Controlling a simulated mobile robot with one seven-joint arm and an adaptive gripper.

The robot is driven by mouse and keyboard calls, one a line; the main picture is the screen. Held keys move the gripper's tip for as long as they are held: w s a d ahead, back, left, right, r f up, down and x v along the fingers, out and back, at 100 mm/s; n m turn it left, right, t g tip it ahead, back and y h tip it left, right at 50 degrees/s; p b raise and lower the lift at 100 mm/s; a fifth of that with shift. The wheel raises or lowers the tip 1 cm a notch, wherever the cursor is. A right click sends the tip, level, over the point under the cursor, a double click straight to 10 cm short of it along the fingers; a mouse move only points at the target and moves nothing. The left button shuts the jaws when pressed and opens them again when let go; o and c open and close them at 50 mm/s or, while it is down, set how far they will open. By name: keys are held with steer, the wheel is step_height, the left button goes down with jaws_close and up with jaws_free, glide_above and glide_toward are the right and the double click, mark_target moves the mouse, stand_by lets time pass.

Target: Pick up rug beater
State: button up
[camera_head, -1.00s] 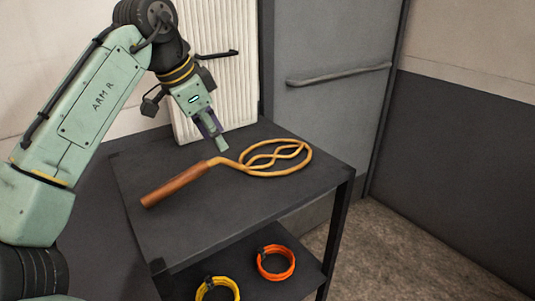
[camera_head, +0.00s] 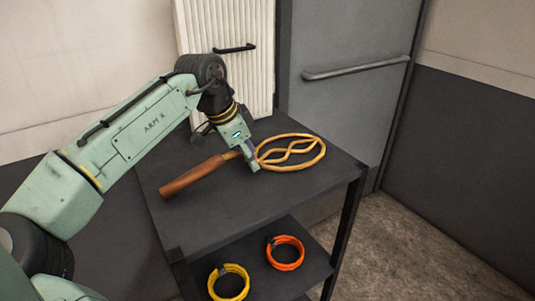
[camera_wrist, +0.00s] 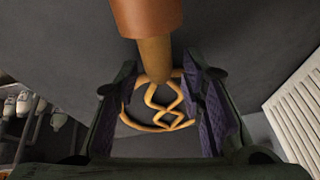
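The rug beater (camera_head: 290,151) lies on the top of a dark shelf unit, with its brown wooden handle (camera_head: 194,176) to the left and its looped tan head to the right. My gripper (camera_head: 252,163) is down at the neck of the beater, between handle and loops. In the wrist view my gripper (camera_wrist: 168,105) is open, with purple-lined fingers on either side of the beater's neck (camera_wrist: 155,58). Gaps show between the fingers and the neck. The loops (camera_wrist: 160,118) appear between and beyond the fingers.
The dark shelf top (camera_head: 225,213) is otherwise clear. An orange coil (camera_head: 285,253) and a yellow coil (camera_head: 229,282) lie on the lower shelf. A white ribbed panel (camera_head: 262,65) and a grey door (camera_head: 345,105) with a bar handle stand behind.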

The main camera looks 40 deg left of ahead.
jaws_close()
stand_by(0.4)
stand_by(0.4)
